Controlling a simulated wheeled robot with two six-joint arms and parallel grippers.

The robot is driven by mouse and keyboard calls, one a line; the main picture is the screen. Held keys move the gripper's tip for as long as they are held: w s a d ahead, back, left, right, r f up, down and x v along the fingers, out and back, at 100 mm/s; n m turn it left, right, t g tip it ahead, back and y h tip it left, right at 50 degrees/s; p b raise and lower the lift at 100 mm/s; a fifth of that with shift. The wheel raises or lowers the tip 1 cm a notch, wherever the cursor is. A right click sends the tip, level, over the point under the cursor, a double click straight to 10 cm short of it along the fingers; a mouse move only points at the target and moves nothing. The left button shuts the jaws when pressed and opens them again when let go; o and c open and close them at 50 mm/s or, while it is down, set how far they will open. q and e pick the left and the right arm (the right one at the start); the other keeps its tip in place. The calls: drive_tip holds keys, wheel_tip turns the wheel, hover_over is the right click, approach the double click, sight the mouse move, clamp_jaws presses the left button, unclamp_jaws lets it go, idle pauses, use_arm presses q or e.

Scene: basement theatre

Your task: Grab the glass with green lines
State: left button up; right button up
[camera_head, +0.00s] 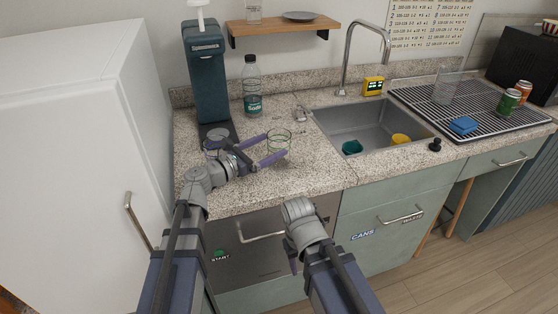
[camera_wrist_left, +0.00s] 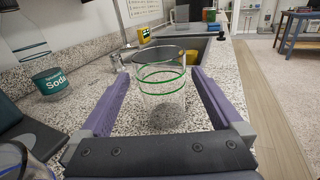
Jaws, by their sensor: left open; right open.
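The glass with green lines (camera_head: 279,142) is a clear tumbler standing upright on the granite counter, left of the sink. It also shows in the left wrist view (camera_wrist_left: 162,90), with green rings around it. My left gripper (camera_head: 264,148) is open at counter height; its purple fingers reach along either side of the glass, and the jaws are not closed on it. My right gripper (camera_head: 293,264) is low in front of the drawers, empty and mostly hidden by its own wrist; a purple finger shows.
Another glass, blue-rimmed (camera_wrist_left: 14,158), stands by the dark dispenser (camera_head: 207,75), close to my left gripper. A soda bottle (camera_head: 252,90) stands behind. The sink (camera_head: 365,118) holds a teal and a yellow cup. A drying rack (camera_head: 470,118) carries cans, a sponge and a clear glass.

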sight(288, 147)
use_arm(q)
wheel_tip(288, 147, down, 4)
drive_tip(key=b, duration=0.3)
drive_tip(key=shift+f, duration=0.25)
drive_tip(key=shift+w+d+r, duration=0.25)
drive_tip(key=shift+w+d, duration=0.05)
drive_tip(key=shift+x, duration=3.35)
drive_tip(key=shift+s, duration=0.1)
drive_tip(key=shift+c, duration=0.4)
drive_tip(key=c, duration=1.4)
drive_tip(key=shift+r, duration=0.15)
wheel_tip(288, 147, up, 10)
drive_tip(key=p, duration=1)
